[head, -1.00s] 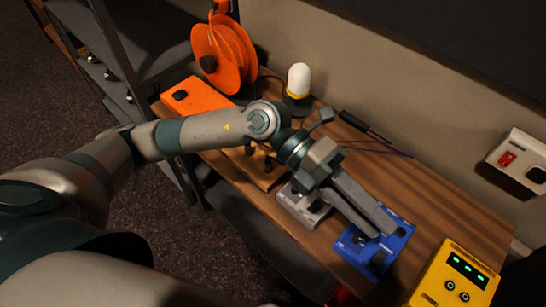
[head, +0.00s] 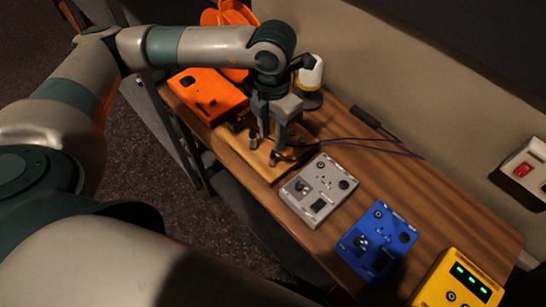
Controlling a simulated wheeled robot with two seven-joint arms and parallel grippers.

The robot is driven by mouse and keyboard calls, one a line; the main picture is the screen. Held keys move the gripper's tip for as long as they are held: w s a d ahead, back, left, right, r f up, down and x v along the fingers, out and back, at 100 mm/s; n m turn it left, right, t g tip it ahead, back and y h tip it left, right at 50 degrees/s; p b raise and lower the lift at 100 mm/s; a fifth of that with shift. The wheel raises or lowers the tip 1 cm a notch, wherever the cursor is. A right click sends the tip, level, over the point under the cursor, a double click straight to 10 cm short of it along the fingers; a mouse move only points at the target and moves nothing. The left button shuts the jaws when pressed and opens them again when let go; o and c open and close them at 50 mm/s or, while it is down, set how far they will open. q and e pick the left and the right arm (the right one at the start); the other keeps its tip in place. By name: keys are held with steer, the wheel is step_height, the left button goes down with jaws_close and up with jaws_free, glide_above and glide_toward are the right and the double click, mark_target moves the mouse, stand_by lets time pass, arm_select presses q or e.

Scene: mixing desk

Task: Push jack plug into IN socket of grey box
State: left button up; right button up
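The grey box (head: 320,188) lies on the desk right of the wooden block, with a knob and round sockets on its top; I cannot read the labels. The wooden block (head: 262,168) holds dark plugs standing upright. One jack plug (head: 274,158) stands near its right end, with a thin dark cable leading right. My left gripper (head: 273,142) points down just above the block, over this plug. Its fingers look apart, with nothing visibly held. The fingertips partly hide the plugs behind them. My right gripper is not in view.
A blue box (head: 376,240) and a yellow box (head: 458,284) with green lights stand right of the grey box. An orange box (head: 208,92) and a white-topped lamp (head: 311,74) are behind and left. A dark bar-like object (head: 372,122) lies near the wall.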

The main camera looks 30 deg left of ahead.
mark_target(272, 154)
arm_select(q)
steer(key=shift+f, duration=0.1)
